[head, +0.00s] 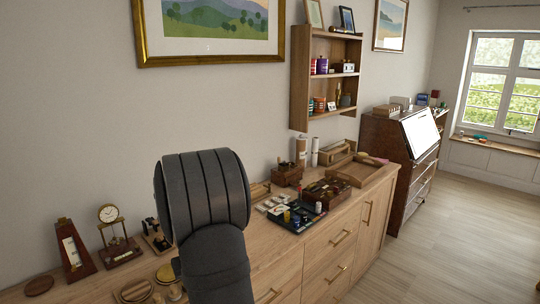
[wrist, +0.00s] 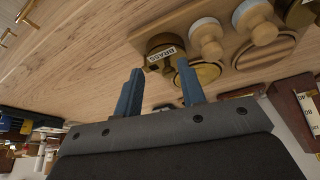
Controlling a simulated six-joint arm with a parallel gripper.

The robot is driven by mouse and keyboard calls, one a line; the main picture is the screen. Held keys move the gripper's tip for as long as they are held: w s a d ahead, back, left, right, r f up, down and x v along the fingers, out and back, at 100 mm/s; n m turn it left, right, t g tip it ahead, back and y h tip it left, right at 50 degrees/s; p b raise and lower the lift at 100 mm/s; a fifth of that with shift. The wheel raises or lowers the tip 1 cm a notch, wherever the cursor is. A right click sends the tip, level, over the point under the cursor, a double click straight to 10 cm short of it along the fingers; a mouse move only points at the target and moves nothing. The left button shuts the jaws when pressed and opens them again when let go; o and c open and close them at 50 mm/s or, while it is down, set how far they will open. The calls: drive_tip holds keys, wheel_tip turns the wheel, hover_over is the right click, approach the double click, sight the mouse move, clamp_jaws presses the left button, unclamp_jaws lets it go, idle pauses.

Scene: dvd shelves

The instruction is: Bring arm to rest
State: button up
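My gripper (wrist: 160,92) shows in the wrist view with its two blue fingers apart and nothing between them. Its fingertips point toward a brass round item (wrist: 165,48) with a label reading BRASS on the wooden top. Whether the fingers touch anything cannot be told. In the head view my dark grey arm rises in front of the wooden sideboard (head: 345,238) and hides part of its top. The fingers do not show in the head view.
A metronome (head: 72,250), a small clock (head: 110,222) and round wooden items (head: 135,291) stand left of my arm. A dark tray (head: 292,216) of small items and a wooden tray (head: 358,172) lie to the right. A wall shelf (head: 300,85) hangs behind.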

drive_tip(key=shift+w+d+n+g+y, duration=0.1)
drive_tip(key=shift+d+n+g+y, duration=0.25)
drive_tip(key=shift+n, duration=0.8)
drive_tip(key=shift+w+d+n+g+y, duration=0.1)
drive_tip(key=shift+d+n+g+y, duration=0.25)
drive_tip(key=shift+n, duration=0.8)
drive_tip(key=shift+w+d+n+g, duration=0.1)
drive_tip(key=shift+d+n+g, duration=0.15)
drive_tip(key=shift+n, duration=0.6)
drive_tip(key=shift+w+d+n+g, duration=0.1)
drive_tip(key=shift+d+n+g, duration=0.15)
drive_tip(key=shift+n, duration=0.6)
drive_tip(key=shift+y, duration=0.3)
drive_tip(key=shift+s+a+m+t+h, duration=0.2)
drive_tip(key=shift+a+m+t, duration=0.1)
drive_tip(key=shift+m, duration=0.55)
drive_tip(key=shift+s+a+m+t+h, duration=0.1)
drive_tip(key=shift+a+m+t+h, duration=0.15)
drive_tip(key=shift+m, duration=0.6)
drive_tip(key=shift+s+a+m+t+h, duration=0.1)
drive_tip(key=shift+a+m+t+h, duration=0.15)
drive_tip(key=shift+m, duration=0.45)
drive_tip(key=shift+a+m+t+h, duration=0.1)
drive_tip(key=shift+a+m+t, duration=0.1)
drive_tip(key=shift+m, duration=0.5)
drive_tip(key=shift+d, duration=0.15)
